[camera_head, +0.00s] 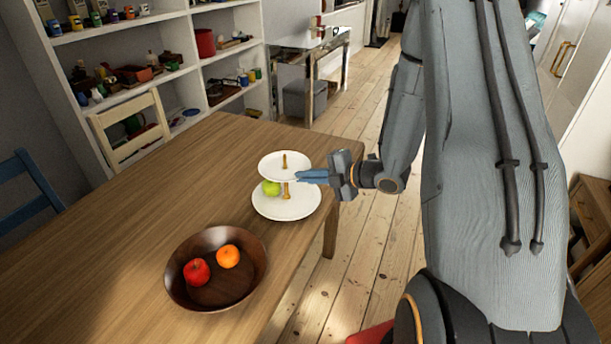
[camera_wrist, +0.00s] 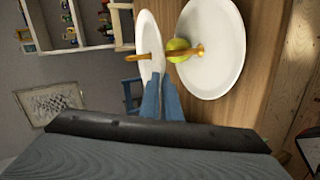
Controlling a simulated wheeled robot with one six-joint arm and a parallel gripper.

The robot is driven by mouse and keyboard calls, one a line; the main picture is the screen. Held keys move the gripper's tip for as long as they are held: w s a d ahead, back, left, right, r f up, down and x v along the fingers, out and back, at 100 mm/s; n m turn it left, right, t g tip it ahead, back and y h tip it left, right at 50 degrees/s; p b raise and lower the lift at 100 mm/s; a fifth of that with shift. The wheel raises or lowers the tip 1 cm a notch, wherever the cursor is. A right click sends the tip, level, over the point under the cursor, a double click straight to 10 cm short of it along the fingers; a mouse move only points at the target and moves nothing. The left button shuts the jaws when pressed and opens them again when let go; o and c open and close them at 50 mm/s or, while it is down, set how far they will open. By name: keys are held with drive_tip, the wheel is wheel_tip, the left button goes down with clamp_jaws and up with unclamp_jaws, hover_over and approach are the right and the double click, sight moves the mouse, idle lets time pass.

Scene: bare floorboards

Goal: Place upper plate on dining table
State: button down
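A two-tier stand is on the wooden dining table (camera_head: 130,215), near its right edge. Its upper plate (camera_head: 272,170) is white and round and sits level above the larger white lower plate (camera_head: 272,210). A gold-coloured post joins them, and its top sticks up above the upper plate. A green apple (camera_head: 271,188) is on the lower plate. My gripper (camera_head: 303,175) is at the right rim of the upper plate, its fingers close together. In the wrist view, the fingers (camera_wrist: 161,90) overlap the upper plate's (camera_wrist: 147,30) near rim and look shut on it.
A dark wooden bowl (camera_head: 185,286) with a red apple (camera_head: 196,271) and an orange (camera_head: 228,256) is near the table's front. The table's left side is clear. A pale chair (camera_head: 128,125) and a blue chair (camera_head: 35,185) are at the table's far and left edges.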

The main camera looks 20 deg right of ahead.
drive_tip(key=shift+f, duration=0.1)
drive_tip(key=c, duration=2.4)
unclamp_jaws()
drive_tip(key=o, duration=0.4)
drive_tip(key=s+d+r+m+g+h+b, duration=0.1)
drive_tip(key=s+d+r+m+h+b, duration=0.15)
drive_tip(key=d+m+h, duration=0.4)
drive_tip(key=s+a+r+m+g+h, duration=0.1)
drive_tip(key=s+a+m+g, duration=0.3)
drive_tip(key=s+m, duration=0.5)
drive_tip(key=s+a+r+m+g+h, duration=0.1)
drive_tip(key=s+a+m+g, duration=0.3)
drive_tip(key=s, duration=0.7)
drive_tip(key=a+m, duration=0.2)
drive_tip(key=m, duration=0.2)
drive_tip(key=shift+r+m, duration=0.15)
drive_tip(key=shift+m, duration=0.2)
